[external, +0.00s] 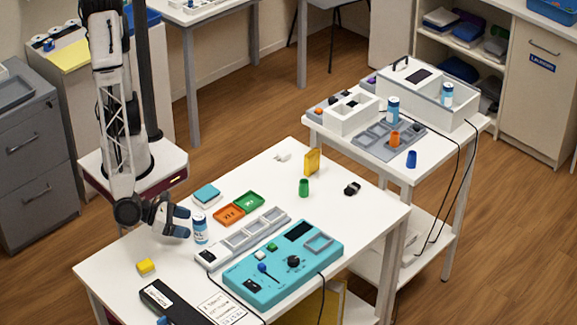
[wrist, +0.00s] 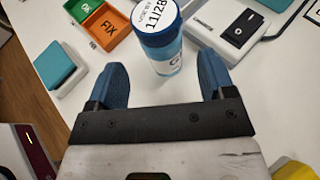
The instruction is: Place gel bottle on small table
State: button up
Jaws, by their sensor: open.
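A white and blue bottle (external: 200,228), likely the gel bottle, stands upright on the near white table (external: 262,168). In the wrist view the bottle (wrist: 158,38) has a white lid marked "11/28" and stands just ahead of my fingertips, roughly between them. My gripper (external: 184,222) is low over the table, left of the bottle, with its blue fingers apart and nothing held. The fingers show spread in the wrist view (wrist: 163,72). The smaller white table (external: 437,150) stands at the back right. Two similar bottles (external: 393,110) (external: 447,94) are on it.
A white tray strip (external: 245,235) and a teal panel (external: 283,265) lie right of the bottle. Orange (external: 228,215) and green (external: 249,201) trays and a teal block (external: 206,194) are behind it. The small table holds white boxes, a grey tray (external: 372,142) and a blue cup (external: 411,160).

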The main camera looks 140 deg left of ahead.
aim_at(193, 216)
jog(key=shift+x, duration=2.6)
jog(key=shift+w+d+r, duration=0.15)
jog(key=shift+c, duration=0.2)
jog(key=c, duration=1.1)
jog(key=shift+r, duration=0.15)
jog(key=shift+r, duration=1.75)
jog(key=s+a+r, duration=0.1)
jog(key=s+a, duration=0.2)
jog(key=s, duration=1.2)
jog(key=shift+s, duration=0.35)
